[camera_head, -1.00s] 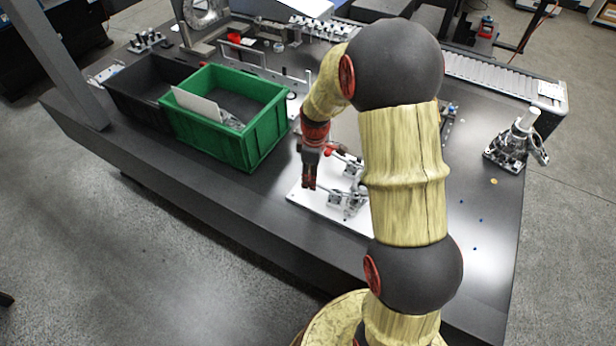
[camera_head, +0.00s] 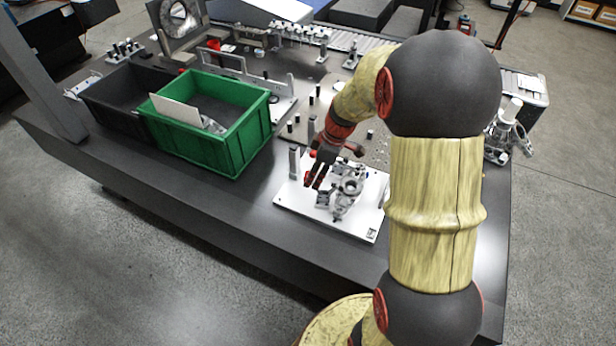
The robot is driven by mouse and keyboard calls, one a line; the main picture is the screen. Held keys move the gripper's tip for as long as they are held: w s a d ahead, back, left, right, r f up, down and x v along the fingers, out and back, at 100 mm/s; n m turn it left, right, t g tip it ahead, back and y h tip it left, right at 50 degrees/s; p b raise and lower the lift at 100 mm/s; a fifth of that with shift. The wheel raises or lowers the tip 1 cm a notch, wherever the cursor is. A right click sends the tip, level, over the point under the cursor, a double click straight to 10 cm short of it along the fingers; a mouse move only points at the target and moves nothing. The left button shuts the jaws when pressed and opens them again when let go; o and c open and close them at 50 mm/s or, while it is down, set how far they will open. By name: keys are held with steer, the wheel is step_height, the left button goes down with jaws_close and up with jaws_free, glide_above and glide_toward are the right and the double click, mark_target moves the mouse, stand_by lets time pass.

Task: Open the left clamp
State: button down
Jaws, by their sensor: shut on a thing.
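A white fixture plate (camera_head: 295,200) lies near the table's front edge. Grey metal clamp parts and a round metal workpiece (camera_head: 349,188) stand on it. The left clamp (camera_head: 323,199) is on the left side of this group, partly behind my gripper. My gripper (camera_head: 315,180) points down over the plate's left part, at the left clamp. It is shut on what seems to be the left clamp's red handle (camera_head: 308,179). The fingers hide most of the handle, so its exact angle is unclear.
A green bin (camera_head: 232,152) and a black bin (camera_head: 112,112) stand left of the plate. A grey upright post (camera_head: 294,160) is close to the gripper's left. Pegs and a perforated plate lie behind. The front left table strip is clear.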

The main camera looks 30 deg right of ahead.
steer(key=shift+s+d+f, duration=0.1)
steer(key=shift+s+d, duration=0.45)
steer(key=shift+s, duration=0.05)
steer(key=c, duration=1.7)
jaws_free()
steer(key=shift+c, duration=0.2)
steer(key=o, duration=0.4)
steer(key=shift+w, duration=0.1)
steer(key=shift+r, duration=0.2)
steer(key=v, duration=1.2)
steer(key=shift+w, duration=0.1)
